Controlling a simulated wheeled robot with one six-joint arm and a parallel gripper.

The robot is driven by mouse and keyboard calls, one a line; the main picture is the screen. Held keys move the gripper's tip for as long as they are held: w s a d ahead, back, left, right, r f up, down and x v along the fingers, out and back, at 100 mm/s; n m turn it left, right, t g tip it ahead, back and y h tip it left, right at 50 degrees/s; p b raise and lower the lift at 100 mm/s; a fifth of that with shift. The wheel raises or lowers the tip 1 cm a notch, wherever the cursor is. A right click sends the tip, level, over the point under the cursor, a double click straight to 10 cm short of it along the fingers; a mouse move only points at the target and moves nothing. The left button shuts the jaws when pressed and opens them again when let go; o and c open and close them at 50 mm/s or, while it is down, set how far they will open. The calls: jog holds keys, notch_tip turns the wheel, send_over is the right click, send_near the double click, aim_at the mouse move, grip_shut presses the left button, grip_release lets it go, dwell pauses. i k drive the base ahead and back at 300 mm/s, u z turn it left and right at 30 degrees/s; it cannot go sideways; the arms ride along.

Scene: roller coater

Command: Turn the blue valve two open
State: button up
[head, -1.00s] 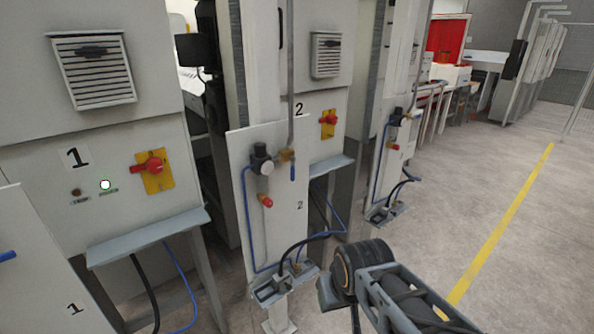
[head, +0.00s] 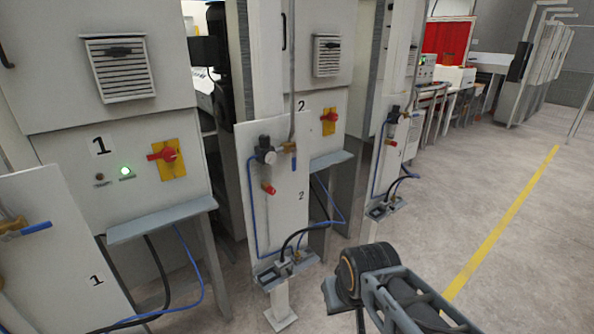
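The blue valve two is a small blue handle (head: 294,163) at the upper right of the white panel marked 2 (head: 278,210), in the middle of the head view. The handle hangs straight down below a brass fitting beside a vertical pipe. My arm (head: 385,285) shows at the bottom right, apart from the panel. Its fingertips are not visible, so the gripper's opening is not shown.
Another blue handle (head: 36,227), near horizontal, is on the panel marked 1 (head: 70,260) at left. Red switches on yellow plates sit on the cabinets. Shelves, hoses and a post foot (head: 282,318) surround panel 2. Floor at right is clear.

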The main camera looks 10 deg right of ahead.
aim_at(295, 150)
jog(key=u, duration=1.65)
jog(key=k, duration=0.1)
jog(key=z, duration=2.4)
jog(key=i, duration=0.55)
jog(key=u, duration=1.85)
